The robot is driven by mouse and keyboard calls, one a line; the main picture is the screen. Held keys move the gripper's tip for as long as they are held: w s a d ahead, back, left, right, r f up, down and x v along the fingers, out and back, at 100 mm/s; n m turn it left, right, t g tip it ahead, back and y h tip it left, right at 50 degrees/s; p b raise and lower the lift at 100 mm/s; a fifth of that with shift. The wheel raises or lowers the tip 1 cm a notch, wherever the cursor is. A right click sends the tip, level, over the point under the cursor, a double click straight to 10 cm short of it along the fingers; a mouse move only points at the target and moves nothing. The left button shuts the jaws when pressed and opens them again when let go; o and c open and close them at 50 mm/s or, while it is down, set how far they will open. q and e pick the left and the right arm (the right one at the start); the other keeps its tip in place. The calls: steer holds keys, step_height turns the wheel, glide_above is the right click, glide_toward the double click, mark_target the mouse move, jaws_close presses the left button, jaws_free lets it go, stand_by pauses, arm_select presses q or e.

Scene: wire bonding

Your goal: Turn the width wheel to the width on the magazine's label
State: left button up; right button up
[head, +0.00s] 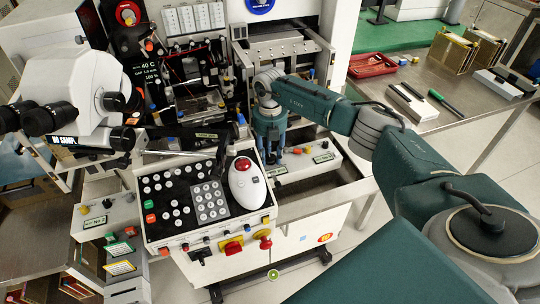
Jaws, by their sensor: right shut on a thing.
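My right gripper (271,154) points down at the small control panel (309,164) right of the white mouse. Its fingers are shut on what I take to be the width wheel, which they hide. The wheel's setting cannot be read. Two brass-coloured magazines stand on the steel table at the upper right, one on the left (452,52) and one on the right (485,48). Their labels are too small to read. My left gripper is not in view.
A keypad console (190,208) with the white mouse (247,182) is left of my gripper. A microscope (88,95) is at the left. A red tray (372,65) and white blocks (412,101) lie on the steel table (440,120). Red knobs (265,241) stick out at the console's front.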

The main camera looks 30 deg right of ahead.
mark_target(270, 157)
steer(key=n+b, duration=0.1)
steer(key=n, duration=0.2)
steer(key=n+b, duration=0.1)
steer(key=n, duration=0.2)
steer(key=shift+w+d+r+n+b, duration=0.1)
steer(key=shift+w+n+b, duration=0.05)
steer(key=shift+n+b, duration=0.2)
steer(key=n+b, duration=0.1)
steer(key=n, duration=0.3)
steer(key=shift+r+n+b, duration=0.15)
steer(key=shift+n+b, duration=0.3)
steer(key=shift+n, duration=0.8)
steer(key=shift+w, duration=0.1)
steer(key=o, duration=0.9)
steer(key=shift+c, duration=0.2)
step_height(270, 157, up, 12)
